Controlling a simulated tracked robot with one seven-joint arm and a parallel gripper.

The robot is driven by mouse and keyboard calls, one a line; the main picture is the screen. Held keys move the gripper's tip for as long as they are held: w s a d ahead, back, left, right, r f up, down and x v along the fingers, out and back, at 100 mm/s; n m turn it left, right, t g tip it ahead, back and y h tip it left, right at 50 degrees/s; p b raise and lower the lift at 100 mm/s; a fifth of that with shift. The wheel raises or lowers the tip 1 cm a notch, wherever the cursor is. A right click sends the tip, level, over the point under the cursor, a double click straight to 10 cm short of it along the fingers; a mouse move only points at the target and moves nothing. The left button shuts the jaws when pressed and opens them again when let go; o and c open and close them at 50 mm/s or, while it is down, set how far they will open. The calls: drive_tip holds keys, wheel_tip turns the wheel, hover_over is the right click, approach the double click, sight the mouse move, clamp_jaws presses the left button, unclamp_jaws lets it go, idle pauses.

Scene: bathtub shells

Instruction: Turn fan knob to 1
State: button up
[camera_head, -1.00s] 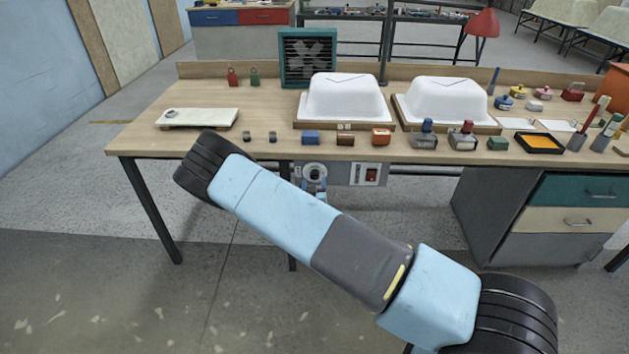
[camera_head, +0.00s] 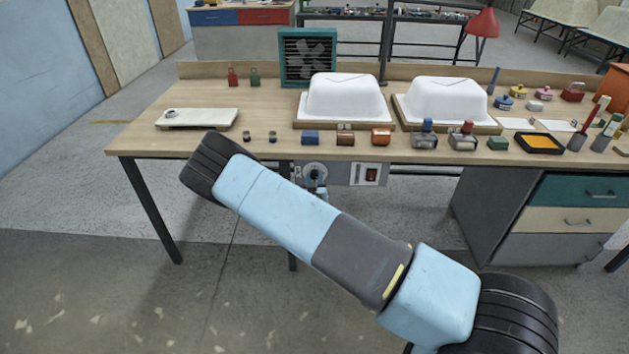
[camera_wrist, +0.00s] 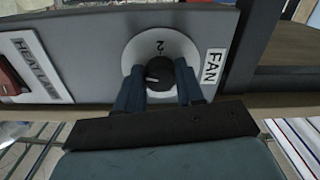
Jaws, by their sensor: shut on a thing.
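The fan knob (camera_wrist: 160,73) is small, round and black, with a white pointer mark. It sits on a white dial (camera_wrist: 138,49) beside the FAN label (camera_wrist: 212,66). In the wrist view, a 2 shows on the dial above the knob, and the mark points to the left. The lower dial is hidden by my gripper. My gripper (camera_wrist: 160,86) is shut on the knob, one dark blue finger on each side. In the head view, the dial (camera_head: 312,168) is on the grey panel under the table edge. The fan (camera_head: 308,57) stands at the back of the table.
A red switch (camera_wrist: 11,80) and a HEAT label (camera_wrist: 36,64) share the panel. The wooden table (camera_head: 250,152) above carries two white tub shells (camera_head: 345,97) (camera_head: 447,101) and several small items. A drawer cabinet (camera_head: 540,215) stands right; floor at left is clear.

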drive_tip(key=c, duration=0.3)
drive_tip(key=shift+n, duration=1.7)
drive_tip(key=o, duration=1)
drive_tip(key=shift+o, duration=0.2)
drive_tip(key=shift+s, duration=0.1)
drive_tip(key=s, duration=1.3)
drive_tip(key=shift+s+a, duration=0.2)
drive_tip(key=shift+s, duration=0.1)
